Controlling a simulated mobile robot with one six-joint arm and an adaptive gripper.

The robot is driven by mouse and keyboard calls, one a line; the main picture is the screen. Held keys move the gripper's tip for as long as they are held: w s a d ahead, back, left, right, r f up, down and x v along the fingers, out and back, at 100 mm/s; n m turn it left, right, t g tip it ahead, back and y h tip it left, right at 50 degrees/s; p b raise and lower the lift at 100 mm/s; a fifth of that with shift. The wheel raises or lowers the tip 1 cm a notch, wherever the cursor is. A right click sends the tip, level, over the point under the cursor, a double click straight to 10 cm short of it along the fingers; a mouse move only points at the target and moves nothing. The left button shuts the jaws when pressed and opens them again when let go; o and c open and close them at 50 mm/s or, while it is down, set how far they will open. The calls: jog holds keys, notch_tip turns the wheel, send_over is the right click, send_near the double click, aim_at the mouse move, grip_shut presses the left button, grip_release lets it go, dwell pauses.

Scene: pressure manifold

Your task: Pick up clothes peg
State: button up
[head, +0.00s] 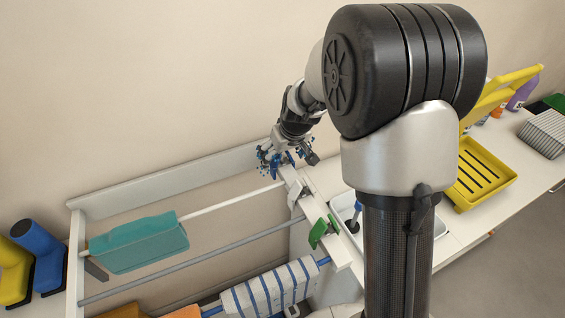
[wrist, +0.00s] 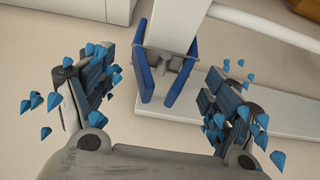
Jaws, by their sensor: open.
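A blue clothes peg (wrist: 146,72) with two splayed blue legs is on the white rail in the wrist view. Grey metal shows between its legs. My gripper (wrist: 163,84) is open, with one finger on each side of the peg and a gap to both. Small light-blue cones surround the fingers. In the head view my gripper (head: 283,160) is at the rail's far end, and the peg there is hard to tell from the fingers. A green peg (head: 322,231) and a grey peg (head: 297,193) sit nearer along the rail.
A drying rack holds a teal cloth (head: 138,243) and a blue-striped white cloth (head: 272,289) on its bars. A beige wall (head: 150,90) is behind.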

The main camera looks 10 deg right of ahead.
aim_at(280, 162)
jog(key=x, duration=0.1)
jog(key=b+x, duration=0.1)
jog(key=x, duration=0.2)
jog(key=shift+s+f, duration=0.2)
jog(key=shift+s, duration=0.1)
jog(key=shift+w+f+b, duration=0.25)
jog(key=shift+f+b, duration=0.05)
jog(key=shift+r, duration=0.1)
jog(key=shift+s, duration=0.1)
jog(key=shift+c, duration=0.2)
jog(key=c, duration=0.9)
